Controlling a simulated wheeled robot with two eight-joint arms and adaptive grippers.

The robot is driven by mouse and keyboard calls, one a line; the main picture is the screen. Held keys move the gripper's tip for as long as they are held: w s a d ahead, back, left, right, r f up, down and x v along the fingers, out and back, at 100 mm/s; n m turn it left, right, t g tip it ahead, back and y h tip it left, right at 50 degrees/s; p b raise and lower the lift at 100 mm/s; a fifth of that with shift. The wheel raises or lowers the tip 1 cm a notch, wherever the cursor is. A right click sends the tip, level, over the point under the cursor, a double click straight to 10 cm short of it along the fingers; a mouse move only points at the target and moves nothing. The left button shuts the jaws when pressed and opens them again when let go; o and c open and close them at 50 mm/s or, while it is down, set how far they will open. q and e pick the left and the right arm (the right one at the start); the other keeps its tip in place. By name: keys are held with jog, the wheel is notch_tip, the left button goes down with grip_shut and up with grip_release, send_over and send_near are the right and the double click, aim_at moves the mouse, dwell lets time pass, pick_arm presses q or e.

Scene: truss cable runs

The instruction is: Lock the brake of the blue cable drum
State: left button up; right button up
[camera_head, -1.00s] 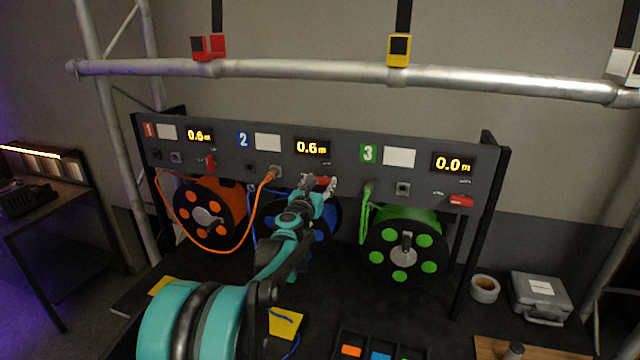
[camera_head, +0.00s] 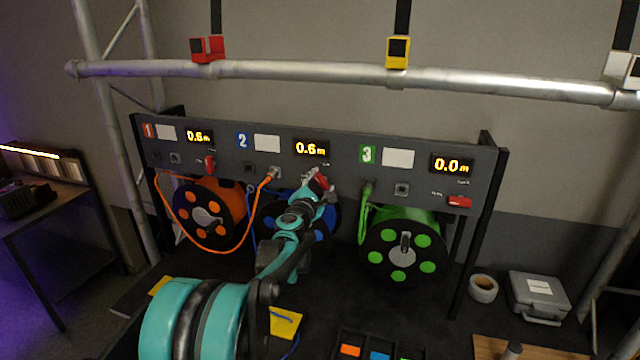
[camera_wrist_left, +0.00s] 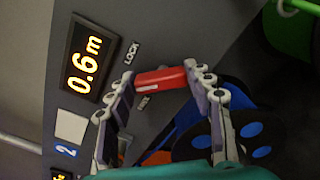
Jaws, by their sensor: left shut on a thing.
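The blue cable drum (camera_head: 322,226) sits under panel section 2, partly hidden by my left arm; its blue spots also show in the left wrist view (camera_wrist_left: 252,130). Its red brake lever (camera_wrist_left: 160,79) lies between the fingers of my left gripper (camera_wrist_left: 166,80), which is shut on it. The lever stands close to upright relative to the panel, beside the LOCK and FREE labels. In the head view my left gripper (camera_head: 318,182) covers part of the lever. The section 2 display (camera_head: 311,148) reads 0.6 m. My right gripper is not in view.
The orange drum (camera_head: 209,214) is on the left, its red lever (camera_head: 210,165) upright. The green drum (camera_head: 403,246) is on the right, its red lever (camera_head: 459,201) lying flat. A tape roll (camera_head: 483,289) and grey case (camera_head: 540,297) lie at right.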

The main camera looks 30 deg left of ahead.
pick_arm(q)
jog(key=m, duration=0.4)
jog(key=shift+d+m, duration=0.15)
jog(key=shift+m, duration=0.15)
jog(key=shift+d+f+m, duration=0.1)
jog(key=shift+f+m, duration=0.05)
jog(key=shift+m, duration=1.65)
jog(key=o, duration=1.1)
jog(key=shift+o, duration=0.2)
jog(key=v, duration=1.2)
